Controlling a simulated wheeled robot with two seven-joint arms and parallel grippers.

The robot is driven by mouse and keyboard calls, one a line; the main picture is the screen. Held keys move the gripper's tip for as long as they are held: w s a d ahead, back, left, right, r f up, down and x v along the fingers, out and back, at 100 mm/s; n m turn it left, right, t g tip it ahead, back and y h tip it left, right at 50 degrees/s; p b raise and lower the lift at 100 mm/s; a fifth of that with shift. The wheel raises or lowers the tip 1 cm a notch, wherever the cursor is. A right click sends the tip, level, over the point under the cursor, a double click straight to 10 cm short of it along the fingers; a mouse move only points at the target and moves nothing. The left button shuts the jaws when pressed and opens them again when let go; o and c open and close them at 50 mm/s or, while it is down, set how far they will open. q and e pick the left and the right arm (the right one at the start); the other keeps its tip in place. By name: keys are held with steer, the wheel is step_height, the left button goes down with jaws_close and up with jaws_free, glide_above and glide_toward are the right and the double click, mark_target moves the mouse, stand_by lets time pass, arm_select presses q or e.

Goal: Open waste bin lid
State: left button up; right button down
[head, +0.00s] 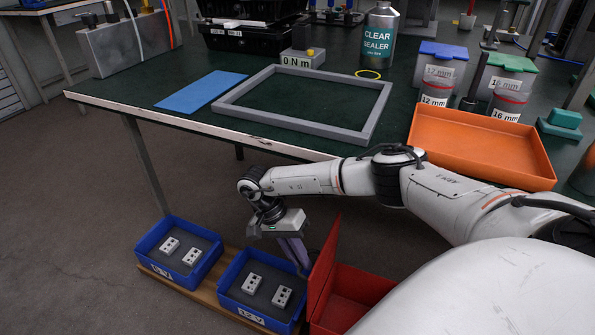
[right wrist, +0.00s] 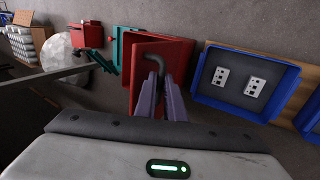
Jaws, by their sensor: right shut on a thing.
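The red waste bin (head: 357,290) stands at the bottom centre of the head view, with part of its inside visible. Its red lid (head: 325,262) is raised, standing steeply at the bin's left side. My right gripper (head: 300,262) reaches down to the left of the lid. In the right wrist view, the fingers of my right gripper (right wrist: 162,82) are shut on a dark bent handle (right wrist: 172,54) at the red lid (right wrist: 140,80). The fingertips' exact contact is partly hidden. My left gripper is not in view.
Two blue bins (head: 183,252) (head: 262,288) with white sockets stand on a wooden board left of the waste bin. Above is a green-topped table (head: 190,125) with a grey frame (head: 225,113), an orange tray (head: 480,150) and a sealer can (head: 379,38). Floor at left is clear.

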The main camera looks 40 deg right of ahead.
steer(key=shift+s+f, duration=0.3)
steer(key=shift+f, duration=0.1)
steer(key=c, duration=1.8)
jaws_free()
steer(key=shift+d, duration=0.1)
steer(key=shift+c, duration=0.2)
steer(key=shift+w, duration=0.1)
steer(key=shift+w+r, duration=0.1)
steer(key=shift+r, duration=0.05)
arm_select(q)
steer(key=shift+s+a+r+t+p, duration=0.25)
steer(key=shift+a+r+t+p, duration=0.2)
steer(key=shift+p, duration=0.4)
arm_select(e)
steer(key=v, duration=1)
